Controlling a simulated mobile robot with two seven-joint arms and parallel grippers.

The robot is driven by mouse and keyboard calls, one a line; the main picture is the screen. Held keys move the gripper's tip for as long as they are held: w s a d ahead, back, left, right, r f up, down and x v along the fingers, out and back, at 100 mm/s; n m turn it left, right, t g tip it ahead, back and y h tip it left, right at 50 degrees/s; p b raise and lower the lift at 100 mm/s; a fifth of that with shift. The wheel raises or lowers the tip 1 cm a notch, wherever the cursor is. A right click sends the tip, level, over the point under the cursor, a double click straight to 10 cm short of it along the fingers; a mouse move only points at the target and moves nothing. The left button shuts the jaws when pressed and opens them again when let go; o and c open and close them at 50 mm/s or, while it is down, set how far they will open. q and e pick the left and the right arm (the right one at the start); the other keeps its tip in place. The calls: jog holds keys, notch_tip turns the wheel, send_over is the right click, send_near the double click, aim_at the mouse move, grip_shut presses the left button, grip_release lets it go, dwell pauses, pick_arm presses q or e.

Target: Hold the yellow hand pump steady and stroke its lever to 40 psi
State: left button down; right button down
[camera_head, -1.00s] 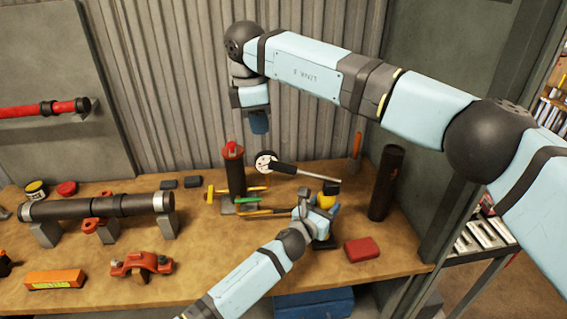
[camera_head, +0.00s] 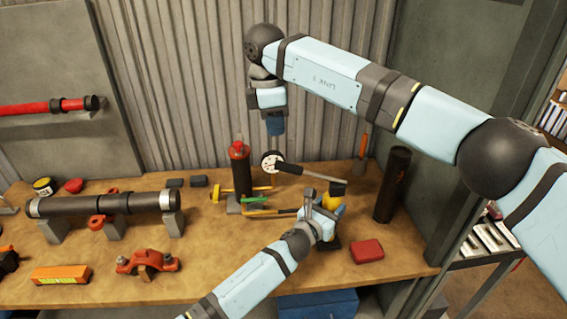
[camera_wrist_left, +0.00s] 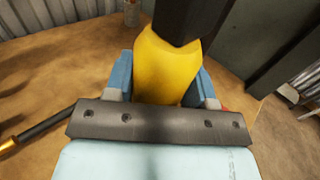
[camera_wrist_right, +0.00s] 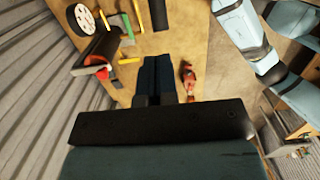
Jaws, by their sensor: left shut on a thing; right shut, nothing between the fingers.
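The yellow hand pump (camera_head: 330,204) stands on the bench right of centre; its yellow body also fills the middle of the left wrist view (camera_wrist_left: 167,68). A dark lever with a bar (camera_head: 312,172) runs left from its top toward a round white gauge (camera_head: 272,161). My left gripper (camera_head: 328,220) is shut on the yellow body, with a blue finger on each side of it in the left wrist view. My right gripper (camera_head: 274,126) is shut and empty, hanging above the bench behind the gauge. The gauge reading is too small to tell.
A black cylinder with a red top (camera_head: 241,172) stands left of the gauge. A tall dark cylinder (camera_head: 392,184) stands right of the pump, with a red block (camera_head: 367,251) in front. A dark pipe on supports (camera_head: 100,203) lies at left.

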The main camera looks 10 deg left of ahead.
aim_at(286, 163)
jog(key=shift+w+d+f, duration=0.15)
jog(key=shift+d+f, duration=0.05)
jog(key=shift+d, duration=0.25)
jog(key=shift+w+d+f, duration=0.1)
jog(key=shift+d+f, duration=0.05)
jog(key=shift+d, duration=0.25)
jog(key=shift+f, duration=0.15)
jog(key=shift+w+d+f, duration=0.1)
jog(key=shift+d+f, duration=0.05)
jog(key=shift+f, duration=1.55)
jog(key=shift+d+f, duration=0.15)
jog(key=shift+f, duration=3.75)
